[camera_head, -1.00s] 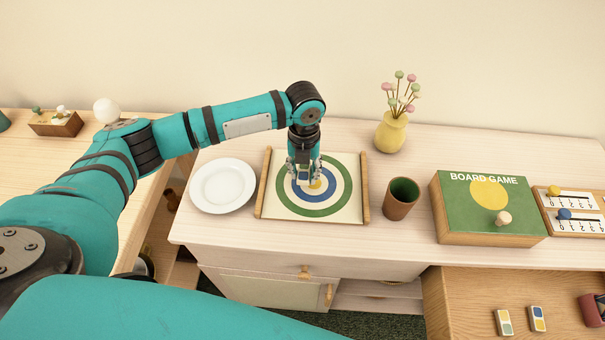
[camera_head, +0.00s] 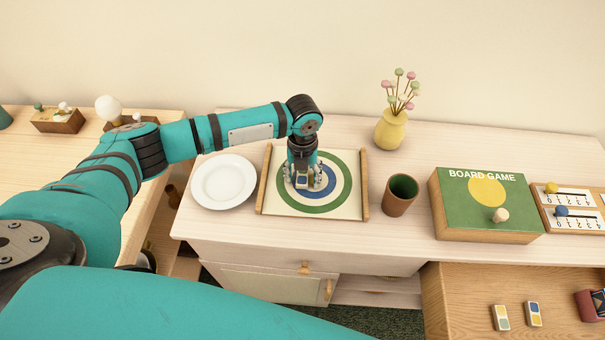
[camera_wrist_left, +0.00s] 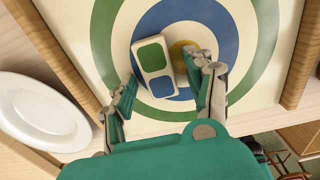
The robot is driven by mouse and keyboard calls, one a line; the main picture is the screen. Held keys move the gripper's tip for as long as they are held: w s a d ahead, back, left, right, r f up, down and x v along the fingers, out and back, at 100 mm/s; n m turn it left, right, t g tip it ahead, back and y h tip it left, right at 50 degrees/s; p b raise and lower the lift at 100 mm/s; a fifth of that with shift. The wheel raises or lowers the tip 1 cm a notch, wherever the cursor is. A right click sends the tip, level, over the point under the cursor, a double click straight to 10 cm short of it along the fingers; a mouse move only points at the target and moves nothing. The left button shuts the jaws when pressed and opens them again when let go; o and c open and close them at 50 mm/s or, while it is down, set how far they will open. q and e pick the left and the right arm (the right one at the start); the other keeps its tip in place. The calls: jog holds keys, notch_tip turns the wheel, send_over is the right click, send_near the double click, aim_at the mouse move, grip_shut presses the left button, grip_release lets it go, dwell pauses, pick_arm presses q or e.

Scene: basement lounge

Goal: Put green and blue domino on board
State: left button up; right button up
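The domino (camera_wrist_left: 156,68) has a green half and a blue half. It lies on the board (camera_head: 348,208), over the blue ring and left of the yellow centre, turned a little in the left wrist view. The board is cream with green and blue rings and wooden side rails. My left gripper (camera_head: 302,186) points down over the board with its fingers on either side of the domino. The left wrist view shows the gripper (camera_wrist_left: 165,78) open, with a small gap between each finger and the domino. My right gripper is not in view.
A white plate (camera_head: 223,182) is left of the board. A brown cup (camera_head: 398,198) and yellow vase (camera_head: 390,132) are to its right, then a board game box (camera_head: 462,222). Two other dominoes (camera_head: 501,318) (camera_head: 534,314) lie on the lower wooden surface at right.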

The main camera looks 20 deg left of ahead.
aim_at(303, 177)
pick_arm(q)
jog(key=shift+r, duration=0.6)
notch_tip(303, 177, up, 11)
jog(key=b, duration=0.2)
